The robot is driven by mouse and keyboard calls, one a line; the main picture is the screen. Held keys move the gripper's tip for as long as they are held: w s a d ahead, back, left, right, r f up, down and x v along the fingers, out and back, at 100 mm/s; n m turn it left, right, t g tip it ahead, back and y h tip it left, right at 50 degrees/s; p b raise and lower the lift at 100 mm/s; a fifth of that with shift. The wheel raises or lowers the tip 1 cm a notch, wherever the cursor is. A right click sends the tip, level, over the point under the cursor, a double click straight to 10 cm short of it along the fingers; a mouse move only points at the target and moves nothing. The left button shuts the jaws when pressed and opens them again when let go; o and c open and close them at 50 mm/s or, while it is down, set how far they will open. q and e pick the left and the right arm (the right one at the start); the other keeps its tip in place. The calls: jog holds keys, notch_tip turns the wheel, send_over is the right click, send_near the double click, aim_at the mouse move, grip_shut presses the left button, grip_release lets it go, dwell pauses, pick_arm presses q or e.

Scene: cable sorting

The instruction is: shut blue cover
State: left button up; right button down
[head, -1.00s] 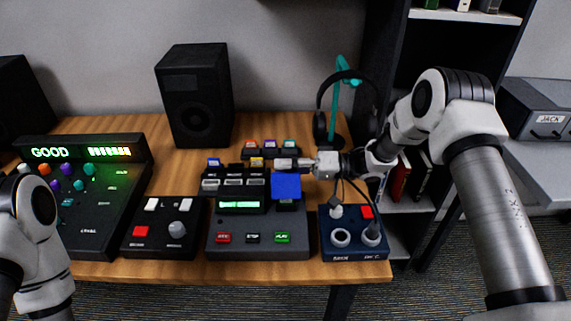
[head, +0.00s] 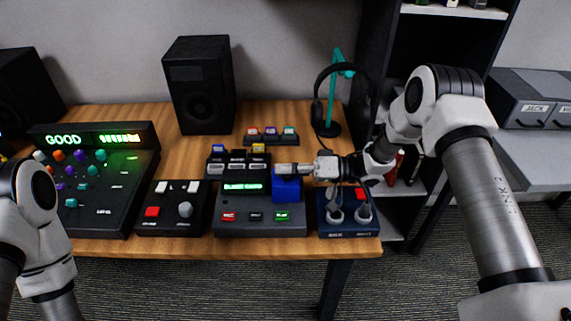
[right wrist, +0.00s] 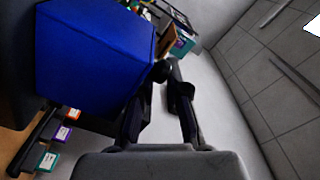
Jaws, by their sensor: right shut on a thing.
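The blue cover (head: 287,189) is at the right side of the dark grey deck (head: 232,226) with the green display, in the middle of the table. In the right wrist view the cover (right wrist: 95,60) is large at the upper left. My right gripper (head: 283,169) is at the cover's upper edge, coming from the right. In the right wrist view its fingertips (right wrist: 169,72) are nearly together against the cover's right edge, shut on it; the exact contact is hard to see. What lies behind the cover is hidden. My left gripper is out of view; only its arm shows.
A rack of cassettes (head: 238,165) stands behind the deck, with several more cassettes (head: 270,134) behind it. A headphone stand (head: 335,100) and a speaker (head: 200,85) stand at the back.

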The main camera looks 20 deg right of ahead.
jog(key=shift+s+f, duration=0.1)
dwell(0.4)
jog(key=c, duration=1)
grip_release()
jog(key=shift+s, duration=0.1)
jog(key=shift+c, duration=0.2)
jog(key=shift+s+a, duration=0.1)
jog(key=shift+s, duration=0.05)
notch_tip(320, 180, up, 10)
jog(key=shift+r, duration=0.25)
